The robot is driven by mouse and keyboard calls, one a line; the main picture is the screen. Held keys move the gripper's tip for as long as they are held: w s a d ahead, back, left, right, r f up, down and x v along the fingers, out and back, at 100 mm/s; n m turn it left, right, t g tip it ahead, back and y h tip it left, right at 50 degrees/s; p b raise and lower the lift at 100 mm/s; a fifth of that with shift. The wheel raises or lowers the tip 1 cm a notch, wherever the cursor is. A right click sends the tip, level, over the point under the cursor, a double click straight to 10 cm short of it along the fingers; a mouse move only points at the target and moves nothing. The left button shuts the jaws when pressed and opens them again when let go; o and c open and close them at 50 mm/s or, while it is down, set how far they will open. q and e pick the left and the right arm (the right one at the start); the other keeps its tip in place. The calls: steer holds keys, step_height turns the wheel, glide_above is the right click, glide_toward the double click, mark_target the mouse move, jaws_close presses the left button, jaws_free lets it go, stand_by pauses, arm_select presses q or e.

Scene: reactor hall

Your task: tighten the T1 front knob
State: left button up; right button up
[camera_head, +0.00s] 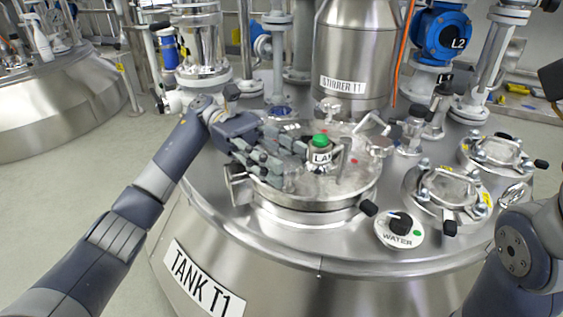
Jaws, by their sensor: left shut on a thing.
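The steel tank T1 (190,283) fills the middle, with a round manhole lid (345,180) on top. A black knob (368,207) sticks out at the lid's front right rim. I cannot tell for certain whether it is the front knob. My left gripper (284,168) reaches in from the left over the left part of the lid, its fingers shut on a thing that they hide. It is apart from the black knob at the front right. My right arm shows at the lower right edge, but its gripper is out of view.
A lamp with a green button (320,141) stands on the lid, close right of my left gripper. The WATER dial (399,229) and clamped ports (447,190) lie to the right. The stirrer housing (355,50) and pipes rise behind. Bare floor (70,205) shows at left.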

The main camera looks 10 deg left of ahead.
mark_target(282, 158)
arm_select(q)
steer(key=shift+r, duration=0.15)
steer(key=o, duration=1)
steer(key=shift+o, duration=0.2)
step_height(282, 158, up, 10)
steer(key=shift+f, duration=0.1)
